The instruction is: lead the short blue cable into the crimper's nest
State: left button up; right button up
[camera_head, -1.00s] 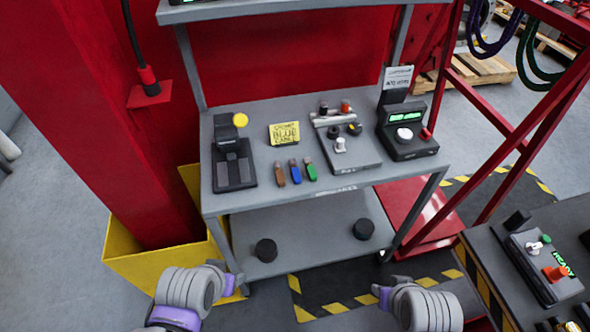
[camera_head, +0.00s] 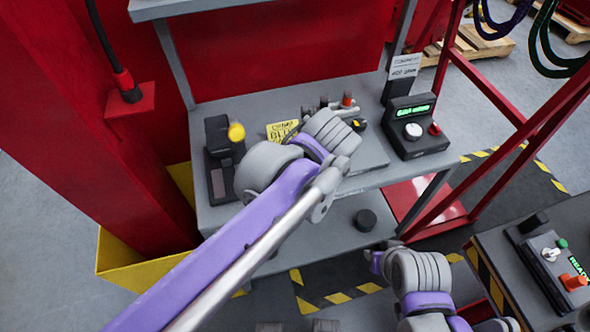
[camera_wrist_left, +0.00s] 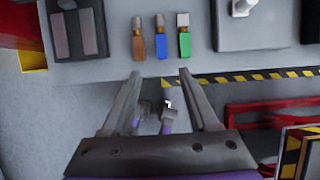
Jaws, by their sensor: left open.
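The short blue cable (camera_wrist_left: 161,42) lies on the grey bench between a brown cable (camera_wrist_left: 138,42) and a green cable (camera_wrist_left: 184,40) in the left wrist view. My left gripper (camera_wrist_left: 159,76) is open and empty, its fingertips just short of the cables' near ends. In the head view my left arm hides the cables and the gripper's fingers. A black device with a yellow knob (camera_head: 236,132), apparently the crimper, stands at the bench's left; its base also shows in the left wrist view (camera_wrist_left: 77,30). My right gripper (camera_head: 377,262) is low in front of the bench; its fingers are unclear.
A yellow note (camera_head: 281,130) stands behind my left arm. A black unit with a green display (camera_head: 411,125) is at the bench's right. A red column (camera_head: 90,130) rises at the left. A second bench (camera_head: 555,235) is at the lower right.

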pick_arm(q)
jog(key=x, duration=0.5)
jog(key=shift+s, duration=0.15)
jog(key=x, duration=0.3)
jog(key=b+x, duration=0.1)
jog(key=x, duration=0.1)
jog(key=shift+d+f, duration=0.25)
jog(key=shift+c, duration=0.2)
grip_shut()
